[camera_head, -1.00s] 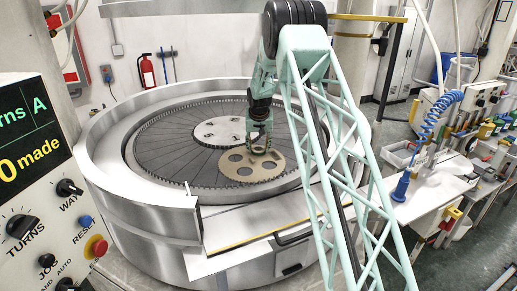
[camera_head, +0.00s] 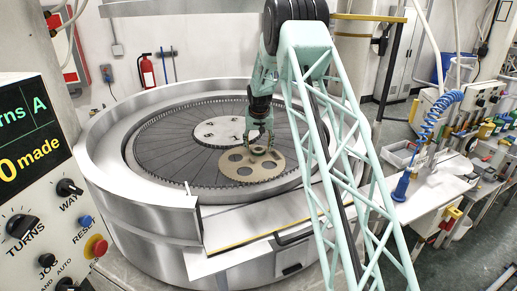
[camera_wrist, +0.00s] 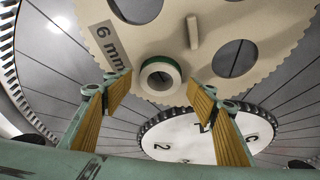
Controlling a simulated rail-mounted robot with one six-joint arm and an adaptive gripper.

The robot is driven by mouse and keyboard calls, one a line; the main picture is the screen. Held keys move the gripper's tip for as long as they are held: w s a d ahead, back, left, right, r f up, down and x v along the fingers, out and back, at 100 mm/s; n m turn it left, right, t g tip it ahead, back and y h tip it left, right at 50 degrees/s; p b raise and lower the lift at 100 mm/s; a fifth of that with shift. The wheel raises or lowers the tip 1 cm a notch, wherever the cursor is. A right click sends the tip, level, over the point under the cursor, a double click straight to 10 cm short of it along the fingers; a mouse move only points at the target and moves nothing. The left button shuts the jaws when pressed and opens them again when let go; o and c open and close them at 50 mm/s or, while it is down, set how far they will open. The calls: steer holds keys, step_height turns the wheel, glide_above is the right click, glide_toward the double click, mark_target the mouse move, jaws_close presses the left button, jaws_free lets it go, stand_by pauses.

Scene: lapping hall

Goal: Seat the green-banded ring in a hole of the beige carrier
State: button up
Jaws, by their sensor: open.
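The beige carrier (camera_head: 232,171) lies on the lapping plate; in the wrist view, where it reads "6 mm", its toothed body (camera_wrist: 215,25) has round dark holes. The ring with a green band (camera_wrist: 146,84) shows at the carrier between my fingers in the wrist view, its open bore facing the camera. In the head view it is small under my gripper. I cannot tell whether it sits in a hole or on the carrier's face. My gripper (camera_wrist: 160,88) is open, with one ochre-padded finger on each side of the ring and visible gaps. It also shows in the head view (camera_head: 260,144).
A pale numbered disc (camera_wrist: 195,140) lies beside the carrier. The dark grooved plate (camera_head: 175,140) is ringed by teeth and a raised metal rim (camera_head: 100,185). A bar-shaped raised piece (camera_wrist: 192,31) stands on the carrier near the ring. A control panel (camera_head: 45,215) stands at left, a workbench (camera_head: 432,195) at right.

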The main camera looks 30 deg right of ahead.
steer(key=b+v, duration=0.1)
steer(key=v, duration=0.9)
steer(key=shift+r, duration=0.35)
steer(key=shift+s+a+r, duration=0.1)
steer(key=shift+s+a, duration=0.05)
steer(key=shift+s, duration=0.05)
stand_by(0.4)
